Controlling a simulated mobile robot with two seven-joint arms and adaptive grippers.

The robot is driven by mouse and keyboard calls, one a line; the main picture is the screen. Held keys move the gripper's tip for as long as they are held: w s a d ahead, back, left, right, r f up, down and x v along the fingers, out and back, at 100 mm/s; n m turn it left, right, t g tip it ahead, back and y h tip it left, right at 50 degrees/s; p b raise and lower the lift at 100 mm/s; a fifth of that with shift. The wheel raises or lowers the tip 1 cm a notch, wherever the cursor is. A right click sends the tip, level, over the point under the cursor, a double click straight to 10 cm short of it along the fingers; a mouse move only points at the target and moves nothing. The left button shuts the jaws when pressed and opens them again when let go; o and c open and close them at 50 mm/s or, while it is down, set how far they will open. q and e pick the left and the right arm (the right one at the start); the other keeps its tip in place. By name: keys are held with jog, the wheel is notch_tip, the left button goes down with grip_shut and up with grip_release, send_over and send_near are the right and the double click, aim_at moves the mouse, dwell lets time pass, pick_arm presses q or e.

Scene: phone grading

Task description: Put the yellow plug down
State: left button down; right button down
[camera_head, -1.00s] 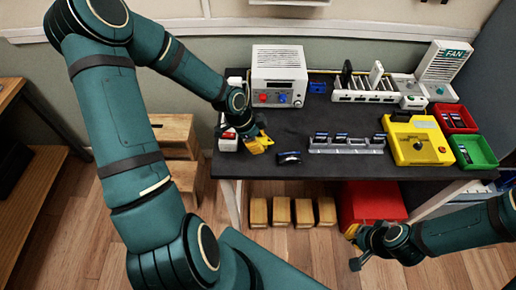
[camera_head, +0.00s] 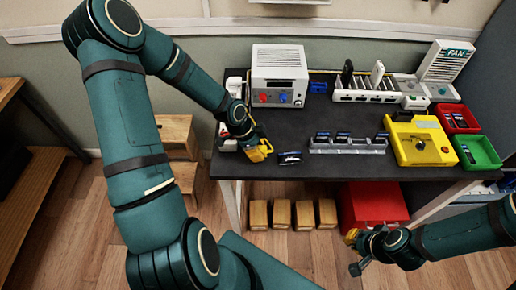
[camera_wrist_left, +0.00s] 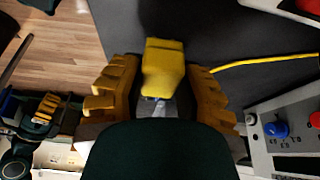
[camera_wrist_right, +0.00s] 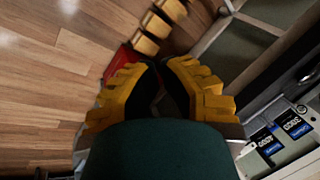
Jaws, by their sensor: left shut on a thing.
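My left gripper (camera_head: 258,148) is over the left front part of the dark table (camera_head: 240,168). In the left wrist view the yellow plug (camera_wrist_left: 163,70) is between the fingers of that gripper (camera_wrist_left: 163,85), which is shut on it. A yellow cable (camera_wrist_left: 262,61) shows to the right of the gripper. Whether the plug touches the table I cannot tell. My right gripper (camera_head: 353,250) is low, in front of the table and beside the red box; its fingers (camera_wrist_right: 157,75) hold nothing that I can see.
A white power unit (camera_head: 279,72) with red and blue knobs stands behind the left gripper. A dark phone-like item (camera_head: 290,158) lies close right of it. A grey rack (camera_head: 347,148), a yellow tester (camera_head: 420,145), a red bin (camera_head: 472,119) and a green bin (camera_head: 489,151) stand further right.

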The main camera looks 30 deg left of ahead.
pick_arm(q)
jog(key=c, duration=0.7)
grip_release()
jog(key=shift+c, duration=0.2)
jog(key=shift+r+p, duration=0.4)
jog(key=shift+r, duration=0.15)
jog(key=p+v, duration=0.4)
jog(key=v, duration=0.8)
jog(key=s+d+f+n, duration=0.3)
jog(key=d+f+n, duration=0.3)
jog(key=d, duration=0.4)
jog(key=s+d+f+n, duration=0.2)
jog(key=d+f+n, duration=0.4)
jog(key=d, duration=0.5)
jog(key=shift+s+f+n, duration=0.25)
jog(key=shift+s+n, duration=0.15)
jog(key=shift+n, duration=0.4)
jog(key=shift+d+f, duration=0.1)
jog(key=shift+d, duration=0.05)
